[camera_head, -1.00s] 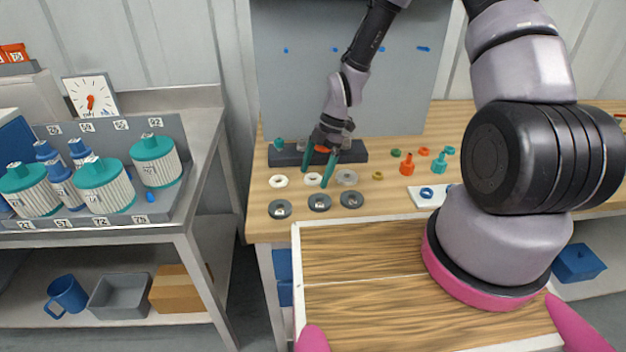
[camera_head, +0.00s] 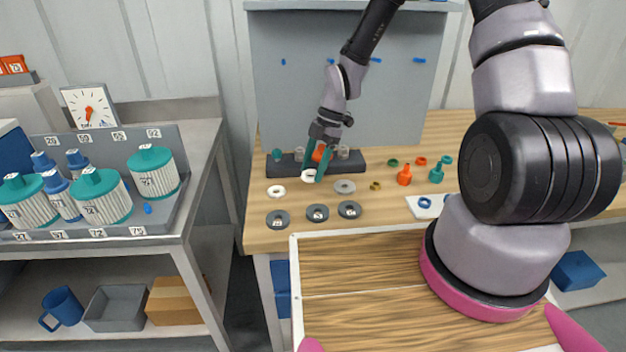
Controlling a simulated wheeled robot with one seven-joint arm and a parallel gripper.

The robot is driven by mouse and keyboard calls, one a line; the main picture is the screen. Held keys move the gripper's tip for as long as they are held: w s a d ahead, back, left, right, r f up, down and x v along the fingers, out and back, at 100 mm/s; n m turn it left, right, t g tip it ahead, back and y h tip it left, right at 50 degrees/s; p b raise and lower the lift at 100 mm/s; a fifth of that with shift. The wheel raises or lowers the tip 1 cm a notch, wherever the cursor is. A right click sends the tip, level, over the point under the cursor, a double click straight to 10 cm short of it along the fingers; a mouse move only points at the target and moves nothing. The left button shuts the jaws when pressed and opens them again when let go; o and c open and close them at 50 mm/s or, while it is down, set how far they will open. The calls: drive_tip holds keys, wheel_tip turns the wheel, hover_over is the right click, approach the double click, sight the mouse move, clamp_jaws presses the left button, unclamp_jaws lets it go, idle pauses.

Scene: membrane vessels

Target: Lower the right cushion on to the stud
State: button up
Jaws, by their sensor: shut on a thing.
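My gripper (camera_head: 314,168) has teal fingers shut on a white ring (camera_head: 308,177), likely the right cushion. It holds the ring a little above the bench, behind the row of dark grey discs. Another white ring (camera_head: 277,191) lies flat on the bench to the left, and a light grey ring (camera_head: 345,187) lies to the right. The dark grey discs (camera_head: 318,212) lie in front with small labels. A dark bar (camera_head: 374,160) behind the gripper carries small upright knobs. I cannot tell which part is the stud.
Orange (camera_head: 404,175) and teal (camera_head: 437,173) fittings stand to the right, beside a white plate (camera_head: 418,209) with a blue ring. A grey back panel (camera_head: 290,95) rises behind. A wood-bottomed tray (camera_head: 350,265) lies in front. A separate shelf with teal-capped filters (camera_head: 152,172) stands left.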

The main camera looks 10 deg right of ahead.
wheel_tip(320, 180, up, 9)
drive_tip(key=shift+r, duration=0.15)
idle(0.4)
